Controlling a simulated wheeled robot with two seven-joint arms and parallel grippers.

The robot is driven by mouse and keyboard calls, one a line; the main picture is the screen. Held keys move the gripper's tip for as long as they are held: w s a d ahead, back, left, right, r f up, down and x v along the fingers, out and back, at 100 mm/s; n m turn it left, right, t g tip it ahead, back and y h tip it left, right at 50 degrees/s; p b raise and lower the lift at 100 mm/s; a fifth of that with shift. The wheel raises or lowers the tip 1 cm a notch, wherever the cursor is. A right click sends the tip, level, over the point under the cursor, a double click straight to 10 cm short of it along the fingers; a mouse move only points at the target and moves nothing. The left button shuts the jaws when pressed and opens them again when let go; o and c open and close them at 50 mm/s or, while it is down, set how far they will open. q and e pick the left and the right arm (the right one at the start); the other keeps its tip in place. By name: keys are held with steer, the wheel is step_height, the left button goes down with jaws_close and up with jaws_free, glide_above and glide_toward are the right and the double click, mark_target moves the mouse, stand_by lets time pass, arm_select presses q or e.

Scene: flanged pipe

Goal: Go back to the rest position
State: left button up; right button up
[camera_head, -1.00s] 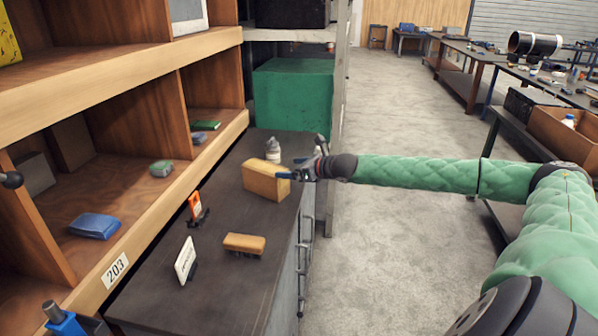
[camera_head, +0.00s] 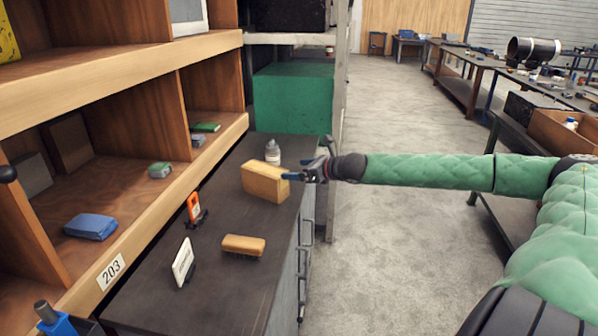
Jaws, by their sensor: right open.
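My right gripper (camera_head: 296,176) is open at the end of the green padded arm that comes in from the right. Its blue fingertips are beside the right end of a yellow-tan block (camera_head: 265,181) on the dark cabinet top (camera_head: 218,285). I cannot tell whether they touch the block.
A white bottle (camera_head: 273,152) stands behind the block. A wooden brush (camera_head: 244,245), a white sign (camera_head: 183,262) and an orange item (camera_head: 194,207) are on the top. Wooden shelves (camera_head: 185,168) line the left. The floor (camera_head: 392,250) right of the cabinet is clear.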

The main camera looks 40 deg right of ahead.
arm_select(q)
steer(key=shift+s+r, duration=0.3)
steer(key=shift+r, duration=0.2)
steer(key=shift+f, duration=0.25)
